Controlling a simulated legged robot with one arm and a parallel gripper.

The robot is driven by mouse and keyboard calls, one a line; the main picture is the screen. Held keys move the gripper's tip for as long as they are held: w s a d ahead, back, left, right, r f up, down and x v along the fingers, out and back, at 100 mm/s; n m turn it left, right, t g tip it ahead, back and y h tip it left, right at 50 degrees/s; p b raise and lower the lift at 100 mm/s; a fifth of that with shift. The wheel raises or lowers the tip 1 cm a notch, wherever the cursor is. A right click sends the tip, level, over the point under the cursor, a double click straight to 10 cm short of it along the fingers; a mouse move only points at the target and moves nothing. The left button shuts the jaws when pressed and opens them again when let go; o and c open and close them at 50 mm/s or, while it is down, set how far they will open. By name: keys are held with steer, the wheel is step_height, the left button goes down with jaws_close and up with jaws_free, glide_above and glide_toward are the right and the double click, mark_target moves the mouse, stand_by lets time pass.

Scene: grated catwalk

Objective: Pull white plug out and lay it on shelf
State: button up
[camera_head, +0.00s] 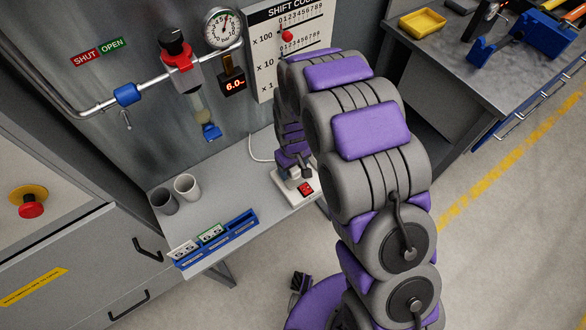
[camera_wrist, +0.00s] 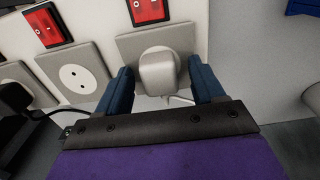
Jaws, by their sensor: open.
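The white plug (camera_wrist: 158,74) sits in a socket of the white power strip (camera_wrist: 95,18), seen in the wrist view. My gripper (camera_wrist: 162,66) is open, with one blue finger on each side of the plug; I cannot tell whether either finger touches it. In the head view, my gripper (camera_head: 291,163) is over the power strip (camera_head: 313,197), and the plug is hidden behind it. The strip lies on the grey shelf (camera_head: 238,172) below the wall panel.
Two grey cups (camera_head: 186,186) and a blue rack (camera_head: 222,238) with number cards stand on the shelf's left part. A white cord (camera_head: 262,158) runs behind the strip. An empty socket (camera_wrist: 74,77) is left of the plug. Bare shelf lies between cups and strip.

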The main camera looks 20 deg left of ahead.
jaws_close()
stand_by(0.7)
steer(key=shift+r+p, duration=1.05)
steer(key=shift+r, duration=2)
